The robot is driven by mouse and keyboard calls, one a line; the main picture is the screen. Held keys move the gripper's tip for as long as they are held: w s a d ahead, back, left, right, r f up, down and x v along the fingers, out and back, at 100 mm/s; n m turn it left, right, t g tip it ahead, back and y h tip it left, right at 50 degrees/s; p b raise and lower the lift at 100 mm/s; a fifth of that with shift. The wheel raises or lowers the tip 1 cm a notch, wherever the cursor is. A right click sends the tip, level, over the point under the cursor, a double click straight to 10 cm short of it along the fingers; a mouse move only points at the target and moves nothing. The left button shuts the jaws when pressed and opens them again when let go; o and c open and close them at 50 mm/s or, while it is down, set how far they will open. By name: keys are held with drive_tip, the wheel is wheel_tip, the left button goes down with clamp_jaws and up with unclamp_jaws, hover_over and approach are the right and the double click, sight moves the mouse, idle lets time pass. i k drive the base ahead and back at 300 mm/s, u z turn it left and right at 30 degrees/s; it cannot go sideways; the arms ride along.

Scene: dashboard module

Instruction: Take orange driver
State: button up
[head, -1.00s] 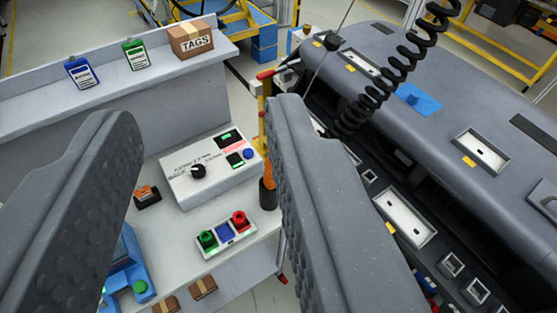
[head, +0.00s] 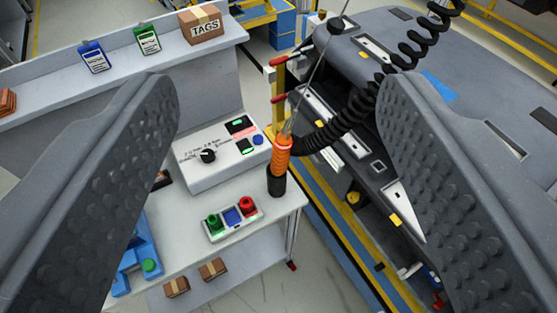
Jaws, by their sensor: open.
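The orange driver (head: 281,155) stands upright in a black holder (head: 276,184) at the right edge of the workbench (head: 200,232). A black coiled cable (head: 345,128) runs up and right from near its top, and a thin line rises beside the cable. My gripper (head: 285,85) is open and empty. Its two grey textured fingers stand wide apart, one on the left and one on the right of the picture. The driver shows in the gap between them, apart from both and farther off than the fingers.
A white control box (head: 208,155) and a button panel with green, blue and red buttons (head: 233,217) sit left of the driver. The grey dashboard module (head: 350,50) lies to the right, partly behind the right finger. A TAGS box (head: 202,25) stands on the shelf.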

sight(280, 158)
drive_tip(key=z, duration=0.85)
drive_tip(key=k, duration=0.8)
drive_tip(key=u, duration=0.7)
drive_tip(key=i, duration=1)
drive_tip(key=z, duration=0.05)
